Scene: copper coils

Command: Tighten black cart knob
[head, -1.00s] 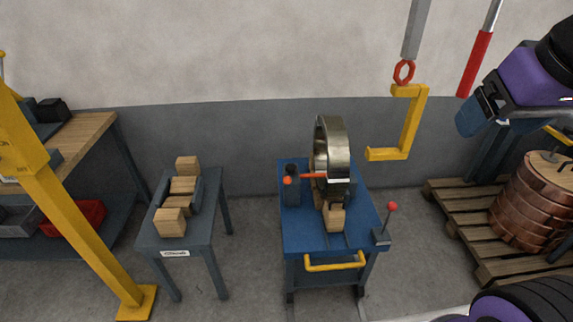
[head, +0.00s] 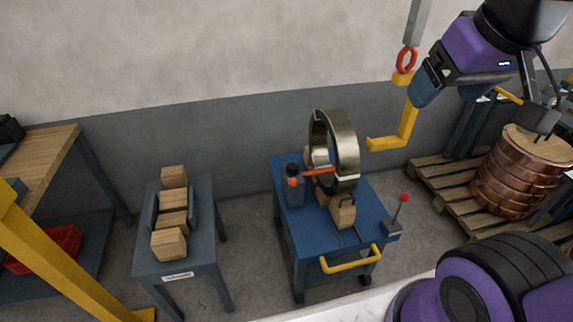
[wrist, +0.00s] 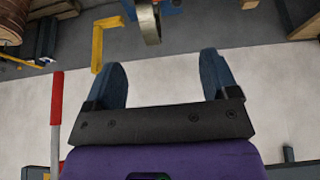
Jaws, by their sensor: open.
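The blue cart (head: 318,246) stands right of centre in the head view. Its black knob (head: 292,169) sits on top of a blue post at the cart's back left, with an orange-red arm just below it. My gripper (head: 425,90) is at the upper right, to the right of the cart and well apart from the knob. In the wrist view my gripper (wrist: 163,78) shows two blue fingers spread wide with nothing between them. A part of the cart (wrist: 172,4) shows at that view's top edge; the black knob cannot be made out there.
A metal ring (head: 347,150) stands upright on the cart beside wooden blocks. A red-knobbed lever (head: 404,198) is at its right corner. A yellow hook (head: 406,128) hangs between the ring and my arm. A grey table (head: 205,250) stands left, copper coils (head: 515,180) right.

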